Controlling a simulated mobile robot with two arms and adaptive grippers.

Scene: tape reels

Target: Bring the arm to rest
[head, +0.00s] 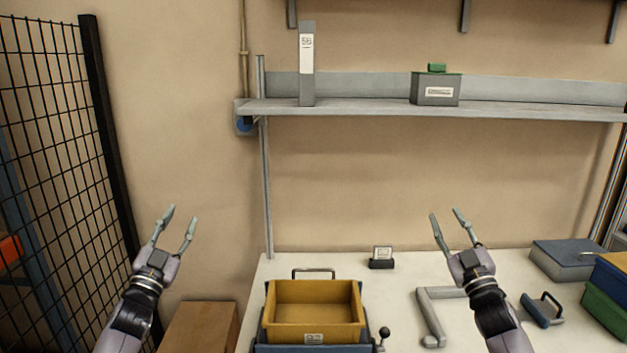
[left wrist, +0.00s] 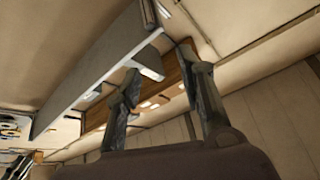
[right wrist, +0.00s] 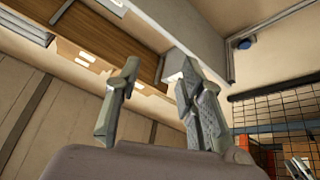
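My left gripper (head: 178,230) is raised at the left of the head view, in front of the bare wall. Its fingers are apart, with nothing between them; the left wrist view also shows the two fingers (left wrist: 163,95) spread and empty. My right gripper (head: 451,230) is raised over the right part of the white table (head: 400,290). Its fingers are apart and empty, as they also are in the right wrist view (right wrist: 157,90). Neither gripper touches anything.
A yellow bin (head: 313,335) stands on the table's left part. A grey angled handle (head: 430,315), a small label stand (head: 382,259) and a grey-blue box (head: 567,260) are also there. A shelf (head: 370,108) holds a tall grey binder (head: 307,75) and a grey box (head: 436,92). Mesh fence (head: 95,100) is left.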

